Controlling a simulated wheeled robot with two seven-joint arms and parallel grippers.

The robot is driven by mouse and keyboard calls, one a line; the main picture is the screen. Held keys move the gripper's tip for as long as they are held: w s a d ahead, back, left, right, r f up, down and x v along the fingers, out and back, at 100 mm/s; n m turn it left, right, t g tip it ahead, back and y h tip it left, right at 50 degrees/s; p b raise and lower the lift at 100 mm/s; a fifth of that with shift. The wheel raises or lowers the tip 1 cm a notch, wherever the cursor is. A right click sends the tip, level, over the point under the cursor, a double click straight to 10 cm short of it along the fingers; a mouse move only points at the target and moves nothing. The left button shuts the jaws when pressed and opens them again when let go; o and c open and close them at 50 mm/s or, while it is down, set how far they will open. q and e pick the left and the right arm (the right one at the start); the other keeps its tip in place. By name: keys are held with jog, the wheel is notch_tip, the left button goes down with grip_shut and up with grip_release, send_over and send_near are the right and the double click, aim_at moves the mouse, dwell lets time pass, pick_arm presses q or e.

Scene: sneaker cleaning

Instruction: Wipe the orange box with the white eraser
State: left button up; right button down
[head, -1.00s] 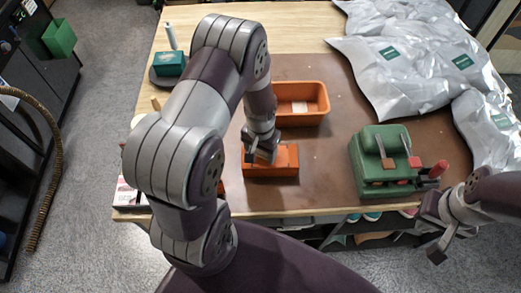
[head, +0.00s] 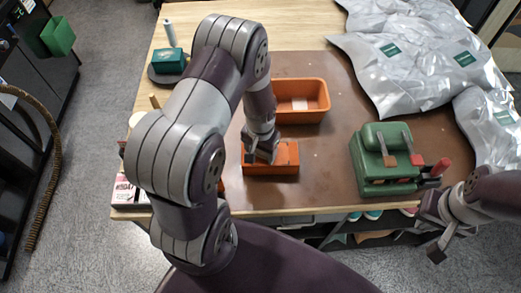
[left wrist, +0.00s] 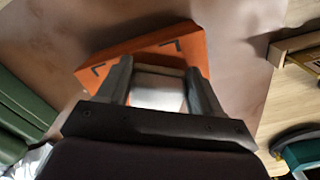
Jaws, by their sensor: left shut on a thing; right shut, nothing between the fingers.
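The orange box (head: 272,168) lies near the table's front edge, below my left gripper (head: 262,156). In the left wrist view the orange box (left wrist: 190,47) shows a flat face with black corner marks. There, my left gripper (left wrist: 157,76) is shut on the white eraser (left wrist: 157,90), held between its fingers over the box. Whether the eraser touches the box cannot be told. The gripper hides the eraser in the head view. My right gripper (head: 436,237) is shut and empty, off the table's front right corner.
An orange bin (head: 325,101) with a white item inside stands behind the box. A green machine (head: 383,165) with a red handle stands to the right. Silvery bags (head: 420,60) cover the back right. The brown mat (head: 325,180) between box and machine is clear.

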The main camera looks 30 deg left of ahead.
pick_arm(q)
jog(key=shift+f, duration=0.3)
